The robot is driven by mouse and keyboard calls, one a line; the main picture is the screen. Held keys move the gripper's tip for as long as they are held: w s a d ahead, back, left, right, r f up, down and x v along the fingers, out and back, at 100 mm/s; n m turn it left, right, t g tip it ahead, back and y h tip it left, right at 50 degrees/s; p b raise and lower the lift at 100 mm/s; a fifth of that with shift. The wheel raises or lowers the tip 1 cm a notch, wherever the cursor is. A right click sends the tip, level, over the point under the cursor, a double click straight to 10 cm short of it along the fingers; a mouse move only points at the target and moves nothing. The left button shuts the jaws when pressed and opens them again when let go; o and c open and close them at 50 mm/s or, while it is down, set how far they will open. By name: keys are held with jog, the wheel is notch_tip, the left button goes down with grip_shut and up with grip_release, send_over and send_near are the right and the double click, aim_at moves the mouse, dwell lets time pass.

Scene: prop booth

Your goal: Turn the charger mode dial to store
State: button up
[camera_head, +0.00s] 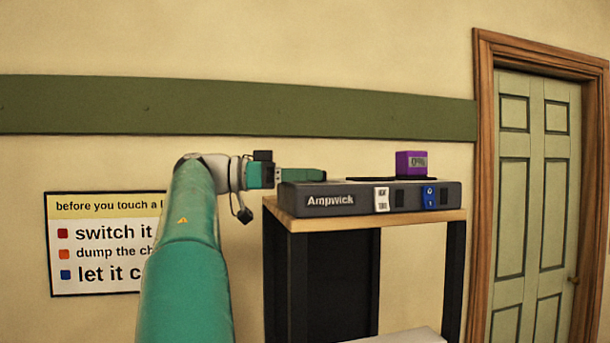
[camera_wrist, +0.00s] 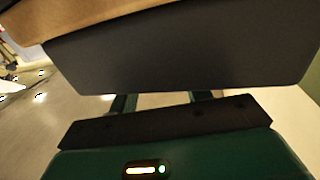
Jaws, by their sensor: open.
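The charger (camera_head: 335,199) is a flat dark grey box marked "Ampwick" on a wood-topped stand. Its front has a small white panel (camera_head: 381,198) with tiny dark marks and a blue switch (camera_head: 430,197). I cannot make out which part is the mode dial or where it points. My gripper (camera_head: 303,174) is at the charger's left end, near its top edge; whether it touches is unclear. In the wrist view my gripper (camera_wrist: 163,99) has its two green fingers apart with nothing seen between them. A plain dark grey face (camera_wrist: 180,55), apparently the charger's, hides the fingertips.
A purple block (camera_head: 411,164) showing "0%" stands on the charger's top. The stand (camera_head: 420,217) has dark legs and a wooden top. A wall sign (camera_head: 95,243) is left, partly behind my arm. A green door (camera_head: 536,200) is right.

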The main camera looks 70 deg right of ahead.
jog(key=v, duration=1.4)
